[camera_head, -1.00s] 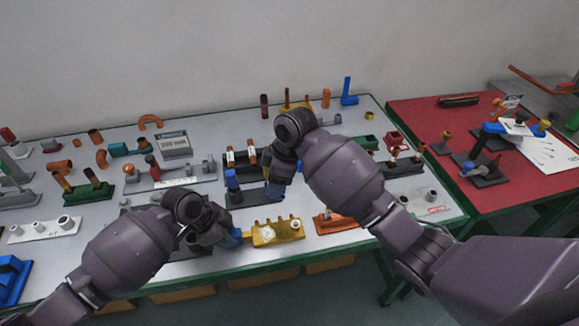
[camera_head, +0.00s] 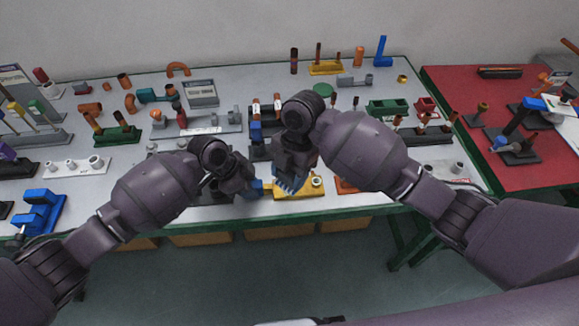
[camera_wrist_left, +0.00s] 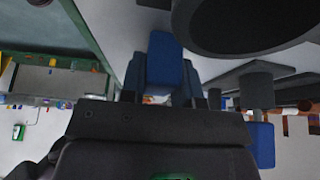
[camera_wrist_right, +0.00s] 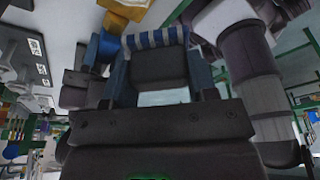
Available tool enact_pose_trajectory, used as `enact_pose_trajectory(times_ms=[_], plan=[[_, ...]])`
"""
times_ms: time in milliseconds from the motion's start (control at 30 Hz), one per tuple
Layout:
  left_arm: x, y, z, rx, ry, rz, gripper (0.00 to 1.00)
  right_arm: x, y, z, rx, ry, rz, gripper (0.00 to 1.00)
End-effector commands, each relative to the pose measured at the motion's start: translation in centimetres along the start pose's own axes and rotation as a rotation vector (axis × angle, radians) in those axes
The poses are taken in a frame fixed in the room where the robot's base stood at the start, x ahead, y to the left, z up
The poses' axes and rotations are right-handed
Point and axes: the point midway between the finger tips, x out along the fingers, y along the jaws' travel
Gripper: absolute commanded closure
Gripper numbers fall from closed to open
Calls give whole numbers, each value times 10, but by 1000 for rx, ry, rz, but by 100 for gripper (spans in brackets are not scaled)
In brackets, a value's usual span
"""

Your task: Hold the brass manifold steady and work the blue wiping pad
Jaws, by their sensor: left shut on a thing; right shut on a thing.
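The brass manifold (camera_head: 314,190) is a yellow block near the table's front edge. My left gripper (camera_head: 258,188) is shut on its left end; the grip itself is mostly hidden. My right gripper (camera_head: 290,178) is shut on the blue wiping pad (camera_wrist_right: 155,38), which has blue and pale stripes in the right wrist view. In the head view the pad (camera_head: 289,183) is low over the manifold's middle. I cannot tell whether they touch.
Several fittings crowd the grey table (camera_head: 235,212) around the arms. A white block with sockets (camera_head: 74,167) and a blue part (camera_head: 38,210) lie to the left. A red table (camera_head: 455,90) adjoins on the right.

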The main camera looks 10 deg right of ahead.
Motion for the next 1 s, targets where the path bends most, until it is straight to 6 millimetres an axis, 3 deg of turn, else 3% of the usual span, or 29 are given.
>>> enact_pose_trajectory(times_ms=[633,1000], plan=[[0,0,0,0,0,0,100,63,-1,17,4,3,-4,66],[0,0,0,0,0,0,100,57,25,42,4,0,0,70]])
